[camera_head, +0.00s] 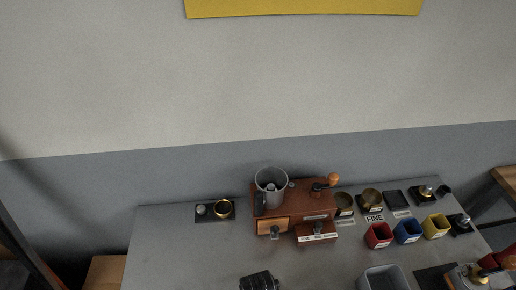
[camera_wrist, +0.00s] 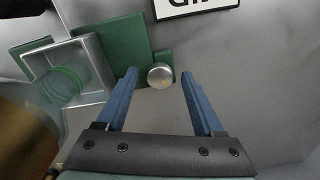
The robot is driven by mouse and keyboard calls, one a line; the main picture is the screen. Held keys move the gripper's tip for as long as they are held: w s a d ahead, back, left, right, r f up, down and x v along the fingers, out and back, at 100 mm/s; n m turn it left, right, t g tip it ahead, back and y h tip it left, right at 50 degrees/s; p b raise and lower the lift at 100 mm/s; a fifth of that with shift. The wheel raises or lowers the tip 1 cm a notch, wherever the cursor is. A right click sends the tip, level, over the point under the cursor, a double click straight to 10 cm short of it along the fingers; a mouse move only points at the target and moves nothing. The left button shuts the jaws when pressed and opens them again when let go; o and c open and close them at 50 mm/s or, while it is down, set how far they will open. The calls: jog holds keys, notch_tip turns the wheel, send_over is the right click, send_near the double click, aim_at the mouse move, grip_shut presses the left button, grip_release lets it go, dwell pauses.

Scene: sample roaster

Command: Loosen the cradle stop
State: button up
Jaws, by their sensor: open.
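My gripper (camera_wrist: 160,84) is open, with its two blue fingers apart in the wrist view. A round silver knob (camera_wrist: 160,74), which looks like the cradle stop, appears between the fingertips. It sits by a small green tab at the edge of a green plate (camera_wrist: 122,45). I see no finger touching the knob; how far beyond the tips it lies I cannot tell. A silver square frame (camera_wrist: 101,62), perhaps the cradle, stands left of the knob, with a clear green-tinted vessel (camera_wrist: 66,84) at it. I cannot make out the stop in the head view.
A brass-coloured round body (camera_wrist: 25,140) is close at the lower left of the wrist view. A white label (camera_wrist: 196,7) lies beyond the knob. In the head view, the grey table (camera_head: 180,255) holds a wooden grinder (camera_head: 290,205) and red (camera_head: 378,236), blue (camera_head: 407,233) and yellow (camera_head: 435,226) cups.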

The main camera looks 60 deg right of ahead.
grip_shut()
jog(key=shift+r+n+p, duration=0.15)
jog(key=shift+n+p, duration=0.35)
jog(key=shift+n, duration=0.2)
jog(key=shift+n+p, duration=0.3)
jog(key=shift+n, duration=0.5)
grip_release()
notch_tip(320, 180, up, 13)
jog(key=shift+b, duration=0.35)
